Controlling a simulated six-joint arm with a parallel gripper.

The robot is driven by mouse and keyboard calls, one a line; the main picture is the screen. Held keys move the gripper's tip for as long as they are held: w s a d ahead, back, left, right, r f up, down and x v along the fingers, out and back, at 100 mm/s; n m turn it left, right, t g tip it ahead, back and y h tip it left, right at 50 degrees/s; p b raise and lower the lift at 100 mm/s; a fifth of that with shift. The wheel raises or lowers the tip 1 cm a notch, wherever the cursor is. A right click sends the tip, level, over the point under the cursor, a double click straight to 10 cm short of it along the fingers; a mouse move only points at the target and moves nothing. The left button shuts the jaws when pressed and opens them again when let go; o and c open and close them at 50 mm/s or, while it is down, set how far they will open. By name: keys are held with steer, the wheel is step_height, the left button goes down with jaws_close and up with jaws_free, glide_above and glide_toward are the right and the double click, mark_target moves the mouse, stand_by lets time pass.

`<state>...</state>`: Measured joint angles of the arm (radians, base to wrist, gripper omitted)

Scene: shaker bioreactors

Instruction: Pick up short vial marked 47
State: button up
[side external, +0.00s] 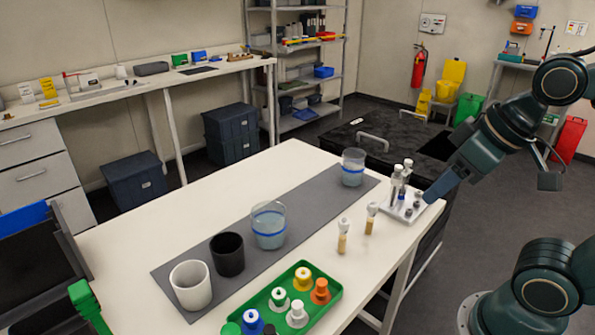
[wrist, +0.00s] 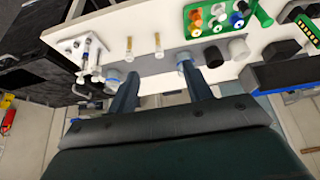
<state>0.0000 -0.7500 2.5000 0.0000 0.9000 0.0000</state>
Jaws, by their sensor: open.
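Two short vials with white caps and tan contents stand on the white table, a nearer vial (side external: 343,238) and a farther vial (side external: 371,218). They also show in the wrist view, one vial (wrist: 129,48) left of the other vial (wrist: 157,46). A pale rack (side external: 404,211) at the table's right corner holds several vials (side external: 397,180); the rack (wrist: 68,47) is at upper left in the wrist view. No number is legible on any vial. My gripper (wrist: 160,88) is open and empty. In the side view its blue finger (side external: 441,187) is beside the rack.
A grey mat (side external: 318,200) carries a white cup (side external: 190,285), a black cup (side external: 228,255) and two blue-banded beakers (side external: 268,226) (side external: 352,168). A green tray (side external: 268,293) holds several coloured-capped bottles. A black unit (side external: 385,130) stands behind the rack.

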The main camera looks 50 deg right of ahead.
steer(key=shift+w, duration=0.1)
steer(key=n+g, duration=0.6)
steer(key=n, duration=1.2)
glide_above(345, 221)
step_height(345, 221, down, 9)
steer(key=shift+r, duration=0.1)
steer(key=shift+f, duration=4.3)
steer(key=shift+f, duration=0.1)
steer(key=shift+w+d+f, duration=0.1)
steer(key=shift+w+f, duration=0.05)
steer(key=shift+f, duration=2.35)
